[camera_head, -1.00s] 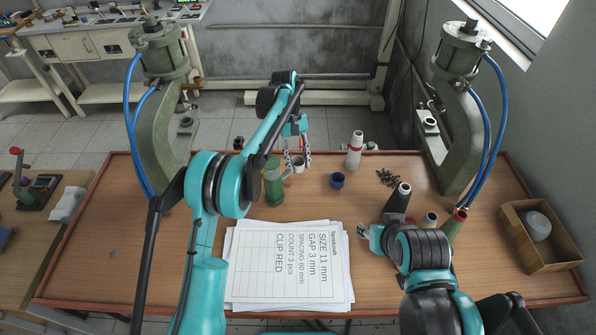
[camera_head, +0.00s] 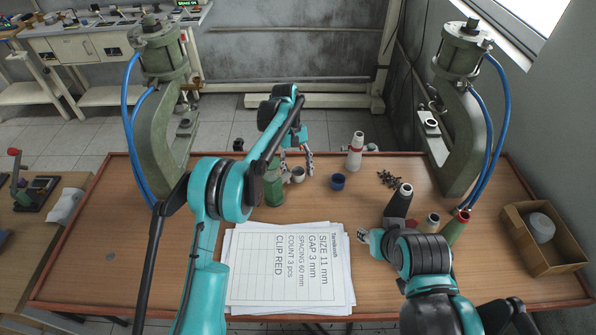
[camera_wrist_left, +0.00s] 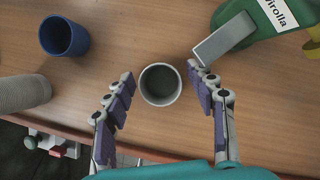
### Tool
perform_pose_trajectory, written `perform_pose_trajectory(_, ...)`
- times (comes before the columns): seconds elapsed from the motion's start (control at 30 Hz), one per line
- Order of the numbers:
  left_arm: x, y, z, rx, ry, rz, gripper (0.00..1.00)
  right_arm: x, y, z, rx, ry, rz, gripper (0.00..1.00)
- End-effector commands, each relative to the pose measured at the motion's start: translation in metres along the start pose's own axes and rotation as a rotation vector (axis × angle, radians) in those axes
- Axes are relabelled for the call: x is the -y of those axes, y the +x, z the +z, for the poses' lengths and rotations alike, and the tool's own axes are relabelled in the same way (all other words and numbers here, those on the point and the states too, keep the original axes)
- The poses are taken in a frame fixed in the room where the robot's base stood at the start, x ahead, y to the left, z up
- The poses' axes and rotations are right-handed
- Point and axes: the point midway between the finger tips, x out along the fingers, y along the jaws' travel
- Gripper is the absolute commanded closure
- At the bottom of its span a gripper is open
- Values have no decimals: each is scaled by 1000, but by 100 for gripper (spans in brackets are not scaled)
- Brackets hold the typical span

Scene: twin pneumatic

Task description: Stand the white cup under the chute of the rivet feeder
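The white cup (camera_head: 298,175) stands upright on the table, just right of the green rivet feeder (camera_head: 273,187). In the left wrist view the cup (camera_wrist_left: 160,85) looks empty. The feeder's grey chute (camera_wrist_left: 224,40) points at it; the chute's end appears just beside the rim, and I cannot tell whether it overhangs the cup. My left gripper (camera_head: 297,165) is open, with its fingers apart on both sides of the cup; gaps show in the left wrist view (camera_wrist_left: 164,98). My right gripper (camera_head: 362,234) is low beside the papers, its opening unclear.
A blue cup (camera_head: 337,181) and a white-and-red bottle (camera_head: 355,151) stand right of the white cup. Dark rivets (camera_head: 389,179) lie farther right. Papers (camera_head: 290,270) cover the front middle. Green presses (camera_head: 160,110) stand at both sides. A cardboard box (camera_head: 545,240) is at right.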

Motion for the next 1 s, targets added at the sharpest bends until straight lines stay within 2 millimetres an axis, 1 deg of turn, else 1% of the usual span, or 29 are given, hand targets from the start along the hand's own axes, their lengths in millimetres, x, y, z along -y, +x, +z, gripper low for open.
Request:
perform_pose_trajectory(0.13, 0, -3, 1, 0, 0, 0, 44, 0, -2, -1, 0, 0, 0, 60)
perform_pose_trajectory(0.27, 0, -18, 2, 0, 0, 0, 44, 0, -6, -4, 0, 0, 0, 60)
perform_pose_trajectory(0.37, 0, -40, 2, 0, 0, 0, 44, 0, -12, -9, 0, 0, 0, 60)
perform_pose_trajectory(0.5, 0, -73, 2, 0, -1, 0, 44, 0, -21, -15, 0, 0, 0, 60)
perform_pose_trajectory(0.6, 0, -94, 2, 0, -1, 0, 44, 0, -27, -19, 0, 0, 0, 60)
perform_pose_trajectory(0.7, 0, -109, 2, 0, -1, 0, 44, 0, -31, -22, 0, 0, 0, 60)
perform_pose_trajectory(0.8, 0, -118, 2, 0, 0, 0, 44, 0, -33, -24, 0, 0, 0, 60)
perform_pose_trajectory(1.0, 0, -124, 1, 0, 0, 0, 44, 0, -34, -24, 0, 0, 0, 60)
